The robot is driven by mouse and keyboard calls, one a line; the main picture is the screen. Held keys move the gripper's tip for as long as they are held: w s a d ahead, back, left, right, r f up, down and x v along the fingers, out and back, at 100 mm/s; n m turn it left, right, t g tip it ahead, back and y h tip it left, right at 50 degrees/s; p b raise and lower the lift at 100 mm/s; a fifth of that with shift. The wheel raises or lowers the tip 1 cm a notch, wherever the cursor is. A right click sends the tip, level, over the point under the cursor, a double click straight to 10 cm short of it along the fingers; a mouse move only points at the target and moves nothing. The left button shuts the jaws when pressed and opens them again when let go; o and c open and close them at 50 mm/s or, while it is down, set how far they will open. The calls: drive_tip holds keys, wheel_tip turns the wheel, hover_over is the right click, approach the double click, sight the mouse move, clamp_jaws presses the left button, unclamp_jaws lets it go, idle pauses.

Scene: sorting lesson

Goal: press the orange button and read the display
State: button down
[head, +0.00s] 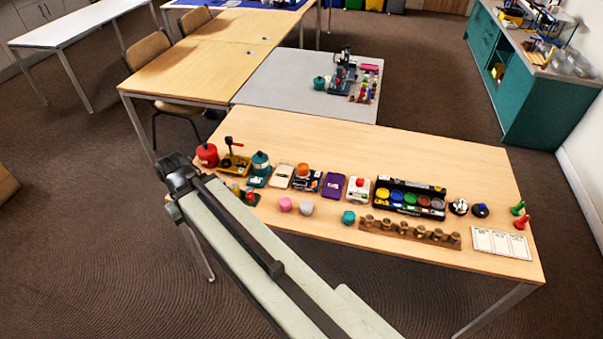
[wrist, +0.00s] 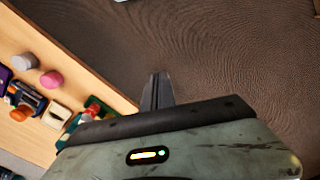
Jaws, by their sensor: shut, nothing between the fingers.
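An orange domed button (head: 302,169) sits on a small dark and white device (head: 307,183) in the back row on the near table. The orange button also shows at the left of the wrist view (wrist: 20,113). I cannot make out a display or any reading. My gripper (head: 176,165) is beyond the table's left edge, apart from the device. In the wrist view its fingers (wrist: 158,91) are shut and empty, over the brown carpet.
The near table (head: 450,165) holds a red pot (head: 207,154), a purple case (head: 334,185), a white box with a red button (head: 358,190), a paint tray (head: 410,197) and several small pieces. Its back right is clear. A grey table (head: 285,80) stands behind.

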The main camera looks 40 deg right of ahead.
drive_tip(key=shift+w+r, duration=0.1)
drive_tip(key=shift+w, duration=0.05)
drive_tip(key=w+d+f+m+t+y+b, duration=0.1)
drive_tip(key=w+d+f+m+t+b, duration=0.15)
drive_tip(key=d, duration=0.85)
drive_tip(key=w+d+f+m+t+y+b, duration=0.1)
drive_tip(key=d+y+b, duration=0.15)
drive_tip(key=d, duration=0.85)
drive_tip(key=s+d+r+m+t+h+b, duration=0.1)
drive_tip(key=s+d+m+t, duration=0.1)
drive_tip(key=d, duration=1)
drive_tip(key=s+d+r+m+t+h+b, duration=0.1)
drive_tip(key=s+d, duration=0.4)
drive_tip(key=d, duration=0.7)
drive_tip(key=m+t+b, duration=0.1)
drive_tip(key=t, duration=0.1)
drive_tip(key=shift+r+t, duration=0.3)
drive_tip(key=shift+t, duration=0.05)
drive_tip(key=shift+d, duration=0.1)
